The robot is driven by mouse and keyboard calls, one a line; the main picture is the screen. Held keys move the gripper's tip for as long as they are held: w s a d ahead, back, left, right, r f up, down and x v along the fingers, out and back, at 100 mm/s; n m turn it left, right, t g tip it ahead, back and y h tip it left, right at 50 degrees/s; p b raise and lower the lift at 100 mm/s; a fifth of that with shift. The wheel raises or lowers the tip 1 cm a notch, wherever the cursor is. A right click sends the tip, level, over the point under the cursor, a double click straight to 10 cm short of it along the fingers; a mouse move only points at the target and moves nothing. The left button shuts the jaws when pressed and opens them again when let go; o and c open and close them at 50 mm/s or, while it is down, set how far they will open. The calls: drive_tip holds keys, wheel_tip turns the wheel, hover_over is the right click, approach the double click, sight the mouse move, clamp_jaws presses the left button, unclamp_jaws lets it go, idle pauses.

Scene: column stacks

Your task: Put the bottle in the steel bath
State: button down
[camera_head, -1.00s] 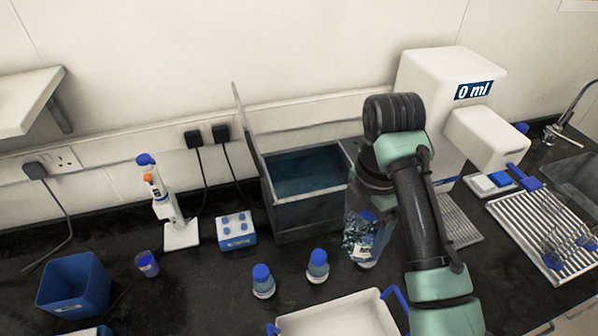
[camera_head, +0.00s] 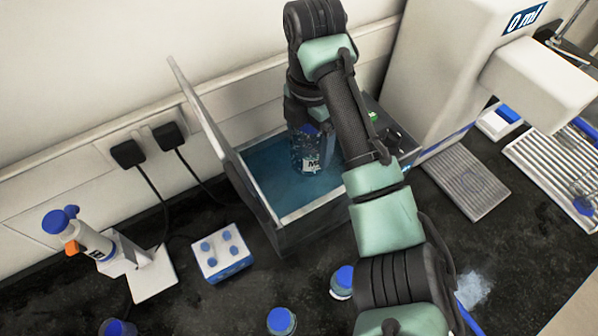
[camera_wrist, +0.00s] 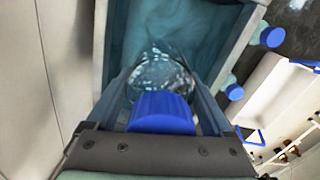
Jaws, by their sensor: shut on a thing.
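The clear bottle (camera_head: 312,152) with a blue cap and a label hangs upright over or in the steel bath (camera_head: 290,240), in the right part of its opening. Blue-green water fills the bath, and its lid stands open on the left. My gripper (camera_head: 312,118) is shut on the bottle near its cap, partly hidden behind my arm. In the wrist view the bottle's blue cap (camera_wrist: 162,112) lies between the two fingers, with the water of the bath (camera_wrist: 170,30) beyond. I cannot tell whether the bottle's base touches the bath floor.
Two blue-capped bottles, one at the front (camera_head: 281,321) and one beside my arm (camera_head: 343,281), stand before the bath. A white dispenser (camera_head: 440,90) stands close on the right.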

sight(310, 134)
drive_tip(key=f+b, duration=0.1)
drive_tip(key=f, duration=0.1)
drive_tip(key=f+b, duration=0.1)
drive_tip(key=f, duration=0.1)
drive_tip(key=shift+s+d+f, duration=0.1)
drive_tip(key=shift+s+f, duration=0.1)
drive_tip(key=shift+f, duration=0.2)
drive_tip(key=shift+w+f, duration=0.1)
drive_tip(key=shift+f, duration=2)
drive_tip(key=shift+f, duration=0.1)
unclamp_jaws()
wheel_tip(310, 134, up, 12)
drive_tip(key=p, duration=0.4)
